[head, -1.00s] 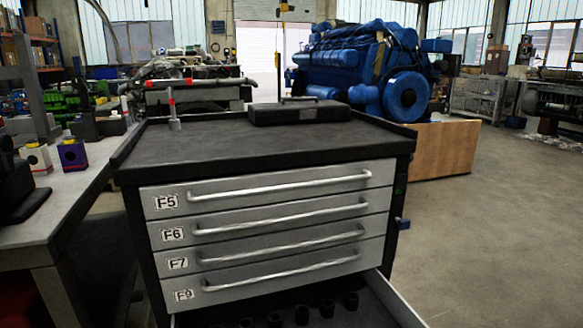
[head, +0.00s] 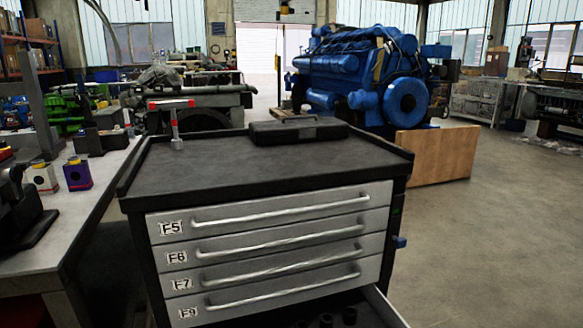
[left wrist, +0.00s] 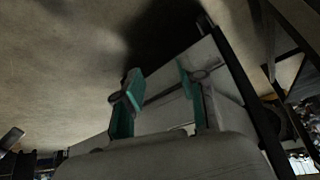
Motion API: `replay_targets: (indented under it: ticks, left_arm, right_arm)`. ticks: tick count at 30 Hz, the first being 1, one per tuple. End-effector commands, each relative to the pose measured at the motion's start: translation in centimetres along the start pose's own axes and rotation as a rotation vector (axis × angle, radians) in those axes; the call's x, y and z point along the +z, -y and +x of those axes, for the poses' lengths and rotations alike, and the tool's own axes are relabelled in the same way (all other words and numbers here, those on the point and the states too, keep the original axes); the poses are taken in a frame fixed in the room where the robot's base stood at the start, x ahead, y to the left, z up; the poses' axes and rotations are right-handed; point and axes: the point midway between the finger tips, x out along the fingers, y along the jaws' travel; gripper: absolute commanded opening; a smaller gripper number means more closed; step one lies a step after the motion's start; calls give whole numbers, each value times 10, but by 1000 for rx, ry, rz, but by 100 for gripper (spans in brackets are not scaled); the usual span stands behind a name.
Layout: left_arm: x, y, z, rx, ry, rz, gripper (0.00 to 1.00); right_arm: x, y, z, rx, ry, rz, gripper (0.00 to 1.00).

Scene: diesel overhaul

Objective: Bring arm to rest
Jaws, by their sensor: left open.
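My left gripper (left wrist: 160,82) shows in the left wrist view with two teal fingers spread apart. Nothing is held between them. A pale panel with dark edges (left wrist: 170,112) lies behind the fingers; I cannot tell how far away it is. Neither gripper shows in the head view, and the right gripper is in no view.
A tool cabinet (head: 275,170) stands close in front, its lowest visible drawer (head: 384,306) pulled open with dark round parts inside. A black case (head: 298,131) and a red-topped tool (head: 175,125) are on top. A workbench (head: 85,215) is at left; open floor (head: 480,240) at right.

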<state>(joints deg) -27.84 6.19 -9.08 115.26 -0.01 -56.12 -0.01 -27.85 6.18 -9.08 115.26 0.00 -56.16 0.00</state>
Motion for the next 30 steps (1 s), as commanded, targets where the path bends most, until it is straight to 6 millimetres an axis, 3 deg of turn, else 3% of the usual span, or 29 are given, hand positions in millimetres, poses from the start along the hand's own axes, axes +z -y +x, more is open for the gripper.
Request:
replay_targets:
  ticks: [5,9,15,18,24,30]
  left_arm:
    - [50,-1,20,5,119,4,40]
    - [114,-2,28,8,219,9,40]
    - [210,-2,4,11,351,15,40]
    - [246,-1,-13,12,398,18,40]
    - [282,0,-30,12,441,22,40]
    - [286,0,-30,12,444,22,40]
  right_arm:
    - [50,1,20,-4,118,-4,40]
    - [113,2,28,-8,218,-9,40]
    - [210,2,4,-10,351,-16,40]
    - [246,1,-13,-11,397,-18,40]
    - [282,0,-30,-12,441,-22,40]
    - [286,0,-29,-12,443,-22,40]
